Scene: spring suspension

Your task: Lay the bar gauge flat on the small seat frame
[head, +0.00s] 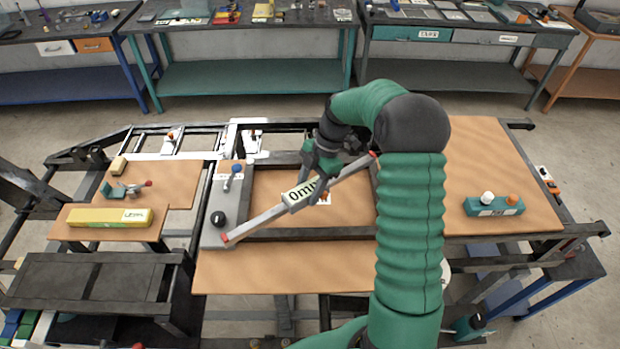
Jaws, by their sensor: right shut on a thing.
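The bar gauge (262,220) is a pale grey bar with red tips and a white label reading "0mm". My right gripper (314,190) is shut on it near the label. The bar slants from lower left to upper right across the small seat frame (305,234), a dark rectangular frame around a brown board. The bar's lower left end shows over the grey plate at the frame's left. I cannot tell whether the bar touches the frame or hangs above it. My right arm hides the frame's right side. My left gripper is not in view.
A teal block with knobs (493,206) sits at right. The front board is clear.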

